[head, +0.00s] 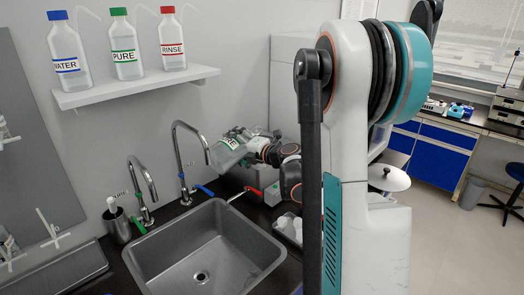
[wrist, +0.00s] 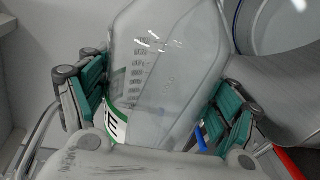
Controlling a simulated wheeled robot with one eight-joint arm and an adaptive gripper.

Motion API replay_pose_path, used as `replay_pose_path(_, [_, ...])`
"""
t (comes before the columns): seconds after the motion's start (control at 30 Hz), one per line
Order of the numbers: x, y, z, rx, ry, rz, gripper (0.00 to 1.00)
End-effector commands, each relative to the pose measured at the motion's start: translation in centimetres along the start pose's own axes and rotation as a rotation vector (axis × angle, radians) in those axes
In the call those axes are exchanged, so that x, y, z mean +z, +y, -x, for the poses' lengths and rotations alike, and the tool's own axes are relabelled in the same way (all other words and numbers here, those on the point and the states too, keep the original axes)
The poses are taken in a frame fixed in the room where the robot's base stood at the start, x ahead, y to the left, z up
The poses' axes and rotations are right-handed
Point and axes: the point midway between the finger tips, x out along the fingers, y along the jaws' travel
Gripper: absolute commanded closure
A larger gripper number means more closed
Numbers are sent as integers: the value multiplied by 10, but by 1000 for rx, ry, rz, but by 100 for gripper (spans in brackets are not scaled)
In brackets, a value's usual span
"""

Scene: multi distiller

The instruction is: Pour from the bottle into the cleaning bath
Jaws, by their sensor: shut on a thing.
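My gripper (head: 250,146) is shut on a translucent bottle (head: 229,153) with a white and green label, held in the air behind the sink near the tall tap. The bottle looks tilted in the head view. In the wrist view, my gripper's (wrist: 158,100) green-padded fingers press on both sides of the bottle (wrist: 165,65). Its label is partly cut off and its mouth does not show clearly. A round metal vessel with a blue line inside its rim (wrist: 285,22) lies beyond the bottle at upper right; I cannot tell if it is the cleaning bath.
A steel sink (head: 167,262) is in front, with two taps (head: 178,150) at its back edge. A shelf (head: 135,88) holds WATER, PURE and RINSE bottles. A red handle (head: 245,192) is below my gripper.

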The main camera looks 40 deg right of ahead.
Motion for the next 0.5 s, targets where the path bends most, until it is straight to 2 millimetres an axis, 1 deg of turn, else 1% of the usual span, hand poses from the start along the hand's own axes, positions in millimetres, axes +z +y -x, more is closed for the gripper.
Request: replay_pose_path(0.5, [4, 1, 0, 1, 10, -58, 85])
